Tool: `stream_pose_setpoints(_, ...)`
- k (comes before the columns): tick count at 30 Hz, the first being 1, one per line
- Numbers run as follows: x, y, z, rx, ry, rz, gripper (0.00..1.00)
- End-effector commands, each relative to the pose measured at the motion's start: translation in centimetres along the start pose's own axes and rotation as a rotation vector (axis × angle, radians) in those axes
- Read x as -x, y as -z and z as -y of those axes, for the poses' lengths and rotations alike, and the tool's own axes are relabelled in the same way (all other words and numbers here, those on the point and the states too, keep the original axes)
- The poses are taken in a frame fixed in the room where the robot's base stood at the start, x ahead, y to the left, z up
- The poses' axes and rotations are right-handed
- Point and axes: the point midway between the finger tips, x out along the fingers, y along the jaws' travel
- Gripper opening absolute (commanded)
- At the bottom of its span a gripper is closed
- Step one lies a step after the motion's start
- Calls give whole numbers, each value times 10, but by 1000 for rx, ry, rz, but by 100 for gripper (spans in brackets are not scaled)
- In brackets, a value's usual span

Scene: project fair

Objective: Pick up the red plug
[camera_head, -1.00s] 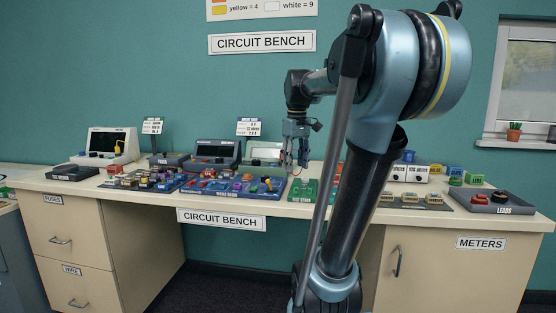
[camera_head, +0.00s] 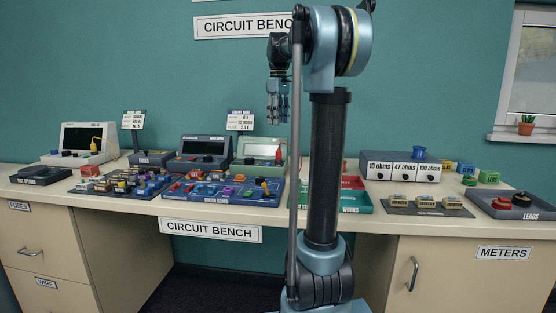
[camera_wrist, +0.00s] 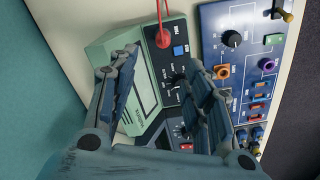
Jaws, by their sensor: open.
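A red plug (camera_wrist: 163,38) with a red lead stands on the front of a pale green meter (camera_wrist: 110,50) at the top of the wrist view. It also shows as a small red upright shape (camera_head: 278,156) at the right of that meter (camera_head: 252,150) in the head view. My gripper (camera_head: 277,118) hangs pointing down above the meter, clear of the bench. In the wrist view, my gripper (camera_wrist: 163,64) has its two fingers spread wide with nothing between them. The plug lies beyond the gap between the fingertips.
A blue board (camera_head: 225,199) with knobs and coloured parts lies in front of the meter. A dark meter (camera_head: 203,150) stands to its left. A blue-grey resistance box (camera_head: 375,160) and a leads tray (camera_head: 520,212) are to the right. My arm hides part of the bench.

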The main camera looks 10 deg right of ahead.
Motion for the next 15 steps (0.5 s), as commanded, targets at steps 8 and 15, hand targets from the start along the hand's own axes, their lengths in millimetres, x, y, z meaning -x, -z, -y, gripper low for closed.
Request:
stream_pose_setpoints(8,-50,-1,0,-2,0,0,45)
stream_pose_setpoints(15,-83,-2,-2,-4,0,0,45)
